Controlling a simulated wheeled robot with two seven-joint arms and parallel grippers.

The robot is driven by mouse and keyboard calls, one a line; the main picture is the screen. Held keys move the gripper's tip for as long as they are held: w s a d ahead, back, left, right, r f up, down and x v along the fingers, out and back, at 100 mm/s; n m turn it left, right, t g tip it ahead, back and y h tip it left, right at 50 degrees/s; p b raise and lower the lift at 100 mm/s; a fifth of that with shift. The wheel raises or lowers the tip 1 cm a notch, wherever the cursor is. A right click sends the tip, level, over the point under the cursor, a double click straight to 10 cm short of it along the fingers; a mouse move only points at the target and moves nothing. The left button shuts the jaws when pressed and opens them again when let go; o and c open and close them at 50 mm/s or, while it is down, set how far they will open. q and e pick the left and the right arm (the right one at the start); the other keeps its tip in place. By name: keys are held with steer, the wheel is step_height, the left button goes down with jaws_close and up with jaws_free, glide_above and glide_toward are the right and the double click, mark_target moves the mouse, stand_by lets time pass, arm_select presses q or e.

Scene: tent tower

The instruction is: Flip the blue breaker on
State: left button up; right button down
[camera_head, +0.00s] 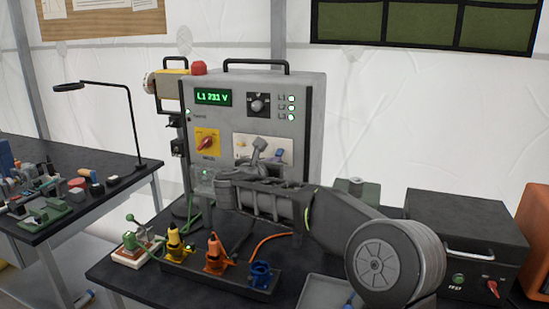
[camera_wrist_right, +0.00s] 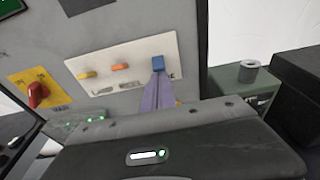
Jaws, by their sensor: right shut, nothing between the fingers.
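The blue breaker (camera_wrist_right: 158,64) is at the right end of a white breaker plate (camera_wrist_right: 104,60) on the front of the grey panel, beside a yellow and an orange breaker. My right gripper (camera_head: 259,144) is shut and empty. In the right wrist view its closed fingers (camera_wrist_right: 157,82) point up with their tips right at the blue breaker's lower edge. I cannot tell whether they touch it, or the breaker's on or off position. My left gripper is not in view.
The panel (camera_head: 315,110) has a lit green display, a knob, a red rotary switch (camera_head: 208,142) and green lamps. Below it a dark tray (camera_head: 190,272) holds yellow, orange and blue plugs. A black box (camera_head: 465,235) stands at right. A cluttered bench (camera_head: 50,225) is at left.

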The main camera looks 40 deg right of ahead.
mark_target(278, 152)
step_height(278, 152, up, 2)
steer(key=y+p, duration=0.1)
steer(key=p, duration=0.1)
steer(key=g+y+p, duration=0.1)
steer(key=p, duration=0.1)
steer(key=shift+s+a+r+g, duration=0.1)
steer(key=shift+r+g, duration=0.1)
steer(key=shift+g, duration=0.1)
steer(key=shift+r+p, duration=0.2)
steer(key=shift+p, duration=0.4)
steer(key=shift+r, duration=0.2)
